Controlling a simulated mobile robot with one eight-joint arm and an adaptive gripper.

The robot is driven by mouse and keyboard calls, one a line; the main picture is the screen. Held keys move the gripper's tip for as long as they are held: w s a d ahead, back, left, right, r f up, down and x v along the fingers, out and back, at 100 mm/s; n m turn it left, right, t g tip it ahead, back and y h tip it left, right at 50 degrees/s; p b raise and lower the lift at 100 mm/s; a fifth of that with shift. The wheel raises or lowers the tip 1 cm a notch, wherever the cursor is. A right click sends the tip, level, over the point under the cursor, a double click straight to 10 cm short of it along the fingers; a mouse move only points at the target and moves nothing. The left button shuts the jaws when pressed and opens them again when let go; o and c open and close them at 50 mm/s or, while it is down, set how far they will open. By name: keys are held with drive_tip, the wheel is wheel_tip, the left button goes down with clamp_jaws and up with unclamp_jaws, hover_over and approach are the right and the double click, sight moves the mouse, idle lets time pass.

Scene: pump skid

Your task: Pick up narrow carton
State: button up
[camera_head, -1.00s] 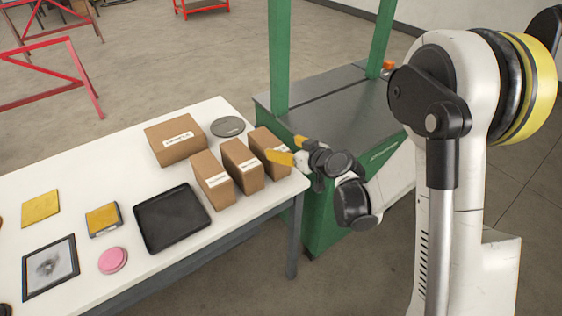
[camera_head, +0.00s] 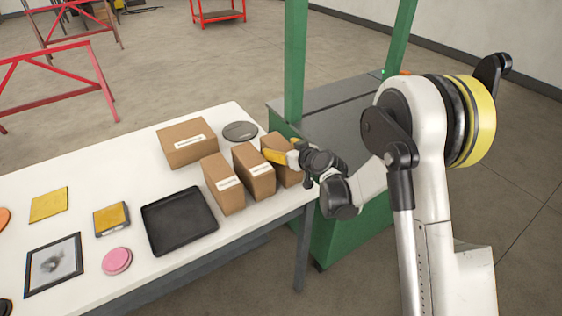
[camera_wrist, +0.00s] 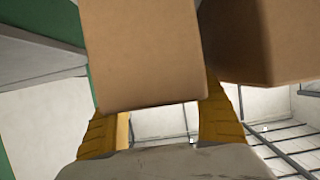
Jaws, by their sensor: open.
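Three narrow brown cartons stand upright in a row at the right end of the white table (camera_head: 120,265): a left one (camera_head: 223,186), a middle one (camera_head: 254,172) and a right one (camera_head: 289,170). My gripper (camera_head: 285,150) is open at the right carton, its yellow fingers near the carton's upper part. In the wrist view, a carton (camera_wrist: 145,55) lies between the two yellow fingers of my gripper (camera_wrist: 165,115). Another carton (camera_wrist: 265,40) is close by on the right. I cannot tell whether the fingers touch the carton.
A wider brown box (camera_head: 187,150) and a grey disc (camera_head: 240,131) lie behind the row. A black tray (camera_head: 180,222) is to its left. A green frame (camera_head: 295,60) with a grey bench top (camera_head: 345,115) stands just right of the table.

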drive_tip(key=shift+r, duration=0.1)
drive_tip(key=c, duration=1.2)
